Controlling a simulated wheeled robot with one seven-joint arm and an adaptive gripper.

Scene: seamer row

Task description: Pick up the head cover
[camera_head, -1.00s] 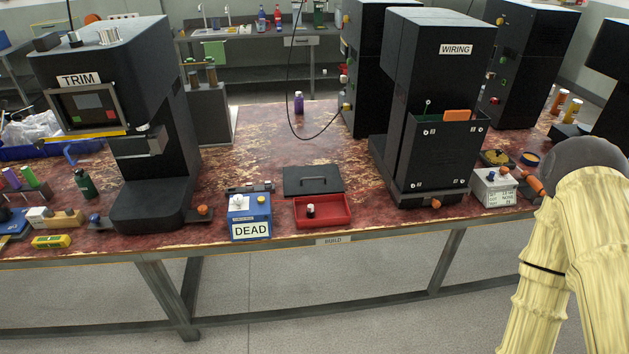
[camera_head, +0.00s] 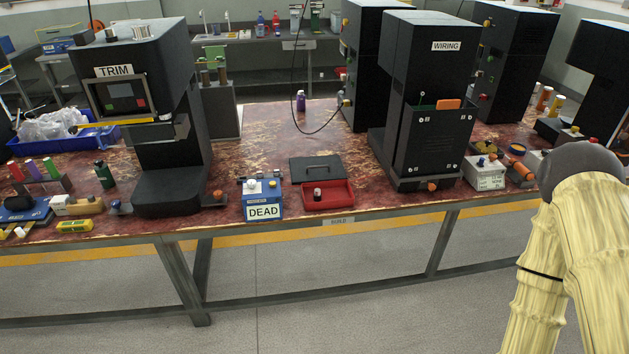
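A flat dark grey plate with a small handle (camera_head: 317,168) lies on the bench, directly behind a shallow red tray (camera_head: 338,207). It looks like a cover, but no label shows that it is the head cover. A small dark piece with a pale top (camera_head: 317,194) stands in the red tray. My arm, in a pale yellow sleeve, shows at the right edge. My gripper is out of view.
A blue box marked DEAD (camera_head: 263,200) stands left of the tray. Black machines marked TRIM (camera_head: 168,120) and WIRING (camera_head: 432,110) flank this spot. The worn red bench (camera_head: 270,130) has bare room behind the plate. Grey floor lies in front.

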